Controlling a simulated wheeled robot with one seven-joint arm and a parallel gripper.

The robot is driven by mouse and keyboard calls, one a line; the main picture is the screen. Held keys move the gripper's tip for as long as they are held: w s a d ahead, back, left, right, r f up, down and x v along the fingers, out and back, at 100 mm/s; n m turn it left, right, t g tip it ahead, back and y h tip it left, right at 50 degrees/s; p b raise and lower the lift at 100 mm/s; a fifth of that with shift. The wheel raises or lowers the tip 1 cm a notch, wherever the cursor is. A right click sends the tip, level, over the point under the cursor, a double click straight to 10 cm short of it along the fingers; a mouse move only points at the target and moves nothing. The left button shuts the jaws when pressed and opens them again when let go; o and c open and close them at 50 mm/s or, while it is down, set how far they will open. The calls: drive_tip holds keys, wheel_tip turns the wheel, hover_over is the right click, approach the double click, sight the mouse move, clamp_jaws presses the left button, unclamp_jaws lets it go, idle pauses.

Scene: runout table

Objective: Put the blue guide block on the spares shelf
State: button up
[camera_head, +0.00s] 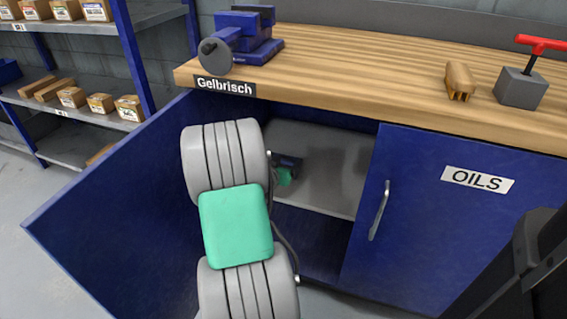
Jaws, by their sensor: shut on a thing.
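My arm reaches down into the open cupboard under the bench, and its grey links with a teal cap hide much of the view. My gripper (286,172) is only partly visible as a small dark and green shape inside the cupboard, over the grey shelf (325,180). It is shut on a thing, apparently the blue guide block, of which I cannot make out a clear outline. Whether the block touches the shelf cannot be told. No label reading spares is legible.
The blue cupboard door (120,210) stands open at left; the OILS door (450,220) is shut. On the wooden bench (360,75) are a blue vise (240,38), a brush (459,80) and a grey block with a red handle (522,86). A rack (70,135) holds boxes at left.

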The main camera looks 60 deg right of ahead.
drive_tip(key=o, duration=2)
drive_tip(key=shift+f, duration=0.1)
drive_tip(key=shift+a+r, duration=0.15)
drive_tip(key=shift+r, duration=0.1)
drive_tip(key=p+v, duration=0.2)
drive_tip(key=v, duration=0.9)
drive_tip(key=shift+a, duration=0.35)
drive_tip(key=shift+s, duration=0.1)
